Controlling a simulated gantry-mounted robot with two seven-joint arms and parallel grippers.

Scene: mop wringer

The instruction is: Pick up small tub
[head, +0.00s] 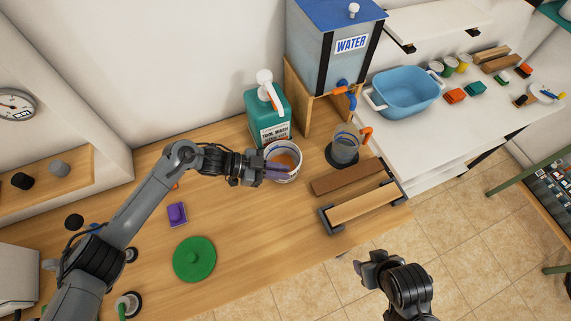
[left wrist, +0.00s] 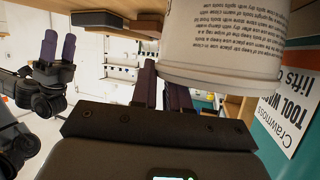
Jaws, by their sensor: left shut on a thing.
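The small tub (head: 294,172) is white with dark print on its side and an orange-brown inside. It is upright at the back of the wooden bench, in front of the green tool wash bottle (head: 266,118). My left gripper (head: 277,170) reaches it from the left and is shut on its rim, with a finger showing over the opening. In the left wrist view the tub (left wrist: 225,40) appears upside down, right at the fingers (left wrist: 165,88). I cannot tell whether its base touches the bench. My right gripper (head: 362,264) is empty and open, off the bench's front edge.
A clear jug (head: 345,148) with an orange handle stands right of the tub. Wooden blocks (head: 345,177) lie in front of it. The water tank (head: 333,65) stands behind. A green disc (head: 194,259) and purple block (head: 177,214) lie at left.

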